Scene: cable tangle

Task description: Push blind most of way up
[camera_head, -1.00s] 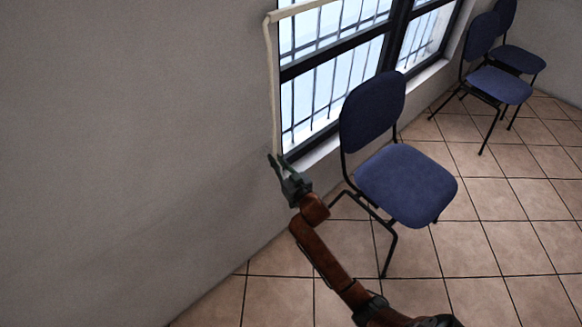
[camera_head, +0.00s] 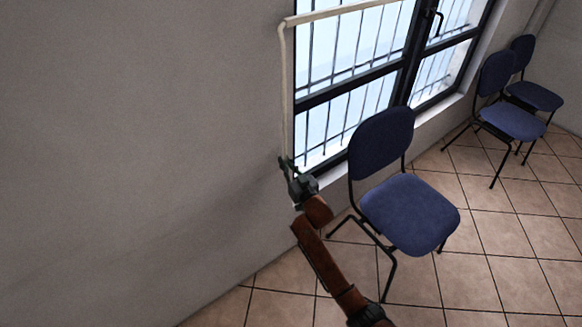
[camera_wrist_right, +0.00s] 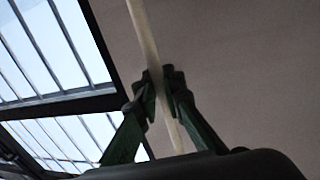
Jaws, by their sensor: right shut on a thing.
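The blind shows as a pale horizontal bar (camera_head: 335,13) across the top of the window. A pale cord or wand (camera_head: 284,95) hangs from the bar's left end along the wall beside the window frame. My right gripper (camera_head: 287,167) is at the lower part of this cord. In the right wrist view the cord (camera_wrist_right: 146,40) runs down between the two green fingers (camera_wrist_right: 160,88), which are shut on it, and its lower end shows below the fingertips. My left gripper is not in view.
A blue chair (camera_head: 408,212) stands close to the right of my right arm, in front of the barred window (camera_head: 345,80). More blue chairs (camera_head: 512,120) stand farther right along the wall. Tiled floor (camera_head: 500,280) is clear at front right.

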